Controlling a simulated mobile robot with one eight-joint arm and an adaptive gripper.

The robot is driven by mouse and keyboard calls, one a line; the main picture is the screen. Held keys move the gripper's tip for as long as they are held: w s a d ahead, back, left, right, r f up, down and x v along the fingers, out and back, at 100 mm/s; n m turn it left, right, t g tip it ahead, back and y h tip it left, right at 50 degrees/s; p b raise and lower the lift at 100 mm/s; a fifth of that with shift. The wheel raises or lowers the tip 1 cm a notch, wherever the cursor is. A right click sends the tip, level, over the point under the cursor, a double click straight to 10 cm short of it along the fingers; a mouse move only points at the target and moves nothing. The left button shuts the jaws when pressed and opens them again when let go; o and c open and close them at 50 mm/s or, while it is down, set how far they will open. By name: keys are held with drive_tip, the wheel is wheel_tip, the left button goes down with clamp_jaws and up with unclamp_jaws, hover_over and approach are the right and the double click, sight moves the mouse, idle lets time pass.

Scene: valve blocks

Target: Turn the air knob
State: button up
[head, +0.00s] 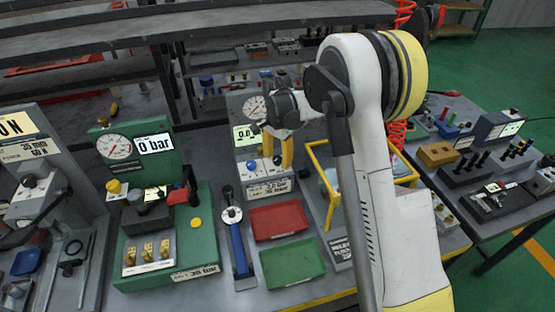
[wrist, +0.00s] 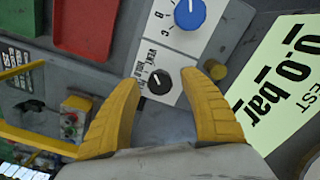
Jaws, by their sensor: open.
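The valve station (head: 265,187) stands behind the trays in the head view, with a blue knob (head: 251,164) on its front. In the wrist view its white panel carries a large blue knob (wrist: 190,13) and a small black knob (wrist: 160,81) with a white pointer line. Small lettering beside the black knob is hard to read, so I cannot tell for certain which knob is the air knob. My gripper (head: 278,160) is open, yellow fingers pointing down at the panel. In the wrist view the fingertips (wrist: 161,80) lie either side of the black knob, with visible gaps.
The station's display (wrist: 285,85) reads 0.0 bar; a brass fitting (wrist: 215,69) sits close to the right finger. A red tray (head: 278,220) and green tray (head: 293,262) lie in front. A yellow frame (head: 318,160) stands right. The green gauge station (head: 190,235) is left.

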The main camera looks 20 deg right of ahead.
clamp_jaws()
drive_tip(key=shift+n, duration=0.3)
drive_tip(key=n, duration=0.8)
drive_tip(key=shift+n, duration=0.4)
drive_tip(key=n, duration=0.4)
drive_tip(key=shift+n, duration=2.2)
